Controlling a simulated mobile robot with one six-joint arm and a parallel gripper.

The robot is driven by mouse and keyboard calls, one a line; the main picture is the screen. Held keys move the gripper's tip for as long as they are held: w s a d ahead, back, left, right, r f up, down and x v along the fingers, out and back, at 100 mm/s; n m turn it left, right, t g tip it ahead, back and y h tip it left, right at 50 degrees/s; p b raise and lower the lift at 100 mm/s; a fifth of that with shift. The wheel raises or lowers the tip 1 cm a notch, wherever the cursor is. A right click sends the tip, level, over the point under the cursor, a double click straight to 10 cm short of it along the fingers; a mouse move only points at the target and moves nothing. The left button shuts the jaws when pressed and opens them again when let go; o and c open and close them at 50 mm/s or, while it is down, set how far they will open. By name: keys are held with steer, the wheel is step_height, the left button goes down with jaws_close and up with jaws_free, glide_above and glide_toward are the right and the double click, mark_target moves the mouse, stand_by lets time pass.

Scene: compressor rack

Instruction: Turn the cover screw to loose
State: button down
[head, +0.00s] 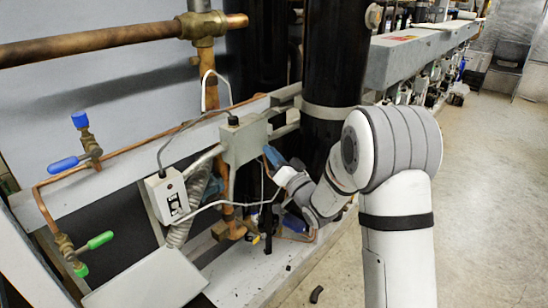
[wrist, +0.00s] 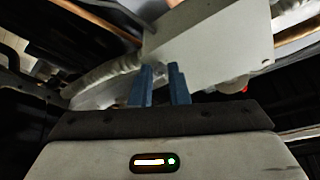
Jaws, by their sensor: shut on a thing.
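A grey junction box (head: 243,142) is fixed to the rack beside the black cylinder. It also shows as a pale box above my fingers in the wrist view (wrist: 215,38). My gripper (head: 272,157) has blue fingers and reaches the box's right side from the lower right. In the wrist view the two blue fingertips (wrist: 162,70) meet the lower part of the box, with a narrow gap between them. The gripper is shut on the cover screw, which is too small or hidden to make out. I cannot tell how far it is turned.
A tall black cylinder (head: 333,60) stands close behind my gripper. A white switch box (head: 167,195), loose cables and copper pipes (head: 130,152) lie left and below. Valves with blue (head: 63,164) and green (head: 100,240) handles are at far left. The floor (head: 485,190) at right is clear.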

steer(key=c, duration=1.4)
jaws_free()
steer(key=v, duration=0.8)
steer(key=shift+r+b, duration=0.1)
steer(key=shift+b, duration=0.2)
